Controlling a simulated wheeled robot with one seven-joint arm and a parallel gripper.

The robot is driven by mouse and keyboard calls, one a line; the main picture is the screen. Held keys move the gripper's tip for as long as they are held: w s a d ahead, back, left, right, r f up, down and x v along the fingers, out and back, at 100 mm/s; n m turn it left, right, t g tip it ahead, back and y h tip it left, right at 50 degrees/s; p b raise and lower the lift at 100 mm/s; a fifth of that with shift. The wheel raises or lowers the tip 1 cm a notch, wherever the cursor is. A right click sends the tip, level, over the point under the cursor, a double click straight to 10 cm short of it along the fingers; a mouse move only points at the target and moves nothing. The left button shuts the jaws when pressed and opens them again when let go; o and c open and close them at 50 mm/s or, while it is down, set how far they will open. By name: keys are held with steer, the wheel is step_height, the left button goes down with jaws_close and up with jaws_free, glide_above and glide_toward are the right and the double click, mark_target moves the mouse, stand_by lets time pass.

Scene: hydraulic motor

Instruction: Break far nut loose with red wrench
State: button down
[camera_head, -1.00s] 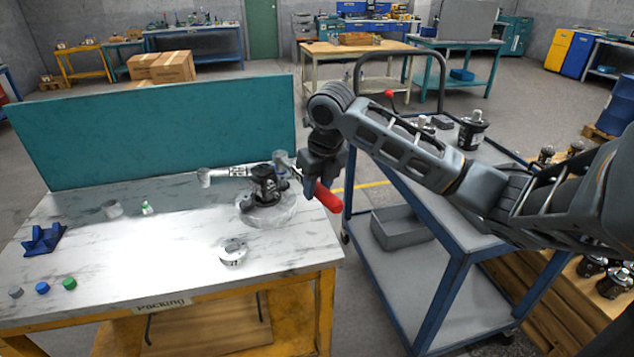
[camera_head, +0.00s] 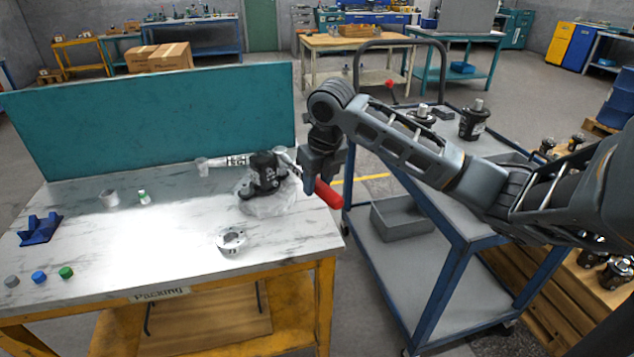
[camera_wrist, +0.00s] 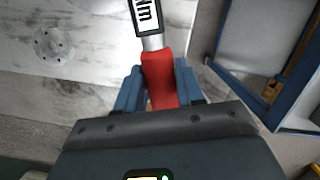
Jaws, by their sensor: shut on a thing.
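My gripper (camera_head: 322,185) is shut on the red handle (camera_head: 328,195) of a wrench, above the right end of the table. In the wrist view the red handle (camera_wrist: 160,78) sits between the blue fingers, and a metal shaft with an "Nm" label (camera_wrist: 146,14) runs out of the top of the picture. The wrench head and the nuts cannot be made out; the shaft is partly hidden by my gripper in the head view.
A silver flange (camera_head: 231,240) lies on the marble-topped table (camera_head: 170,255). Blue block (camera_head: 40,229), small caps (camera_head: 38,277) and cups are at left. A teal panel (camera_head: 150,118) stands behind. A blue cart (camera_head: 395,280) with motors stands close on the right.

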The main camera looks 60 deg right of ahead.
steer(key=shift+f+b, duration=0.25)
steer(key=shift+b, duration=0.7)
stand_by(0.8)
steer(key=shift+s+a+f+b, duration=0.1)
steer(key=shift+f+b, duration=0.75)
steer(key=shift+f, duration=0.05)
steer(key=shift+s+f, duration=0.1)
steer(key=shift+f, duration=0.15)
stand_by(0.4)
steer(key=shift+s+d+n+b, duration=0.4)
steer(key=shift+d+n+b, duration=0.15)
steer(key=shift+d+b, duration=0.2)
steer(key=shift+s+d+n+b, duration=0.35)
steer(key=shift+d+n+b, duration=0.25)
steer(key=shift+d, duration=0.25)
steer(key=shift+d, duration=0.15)
steer(key=shift+s+d+n+t+y+b, duration=0.2)
steer(key=shift+d+n+t+y+b, duration=0.15)
steer(key=shift+d+n+b, duration=0.45)
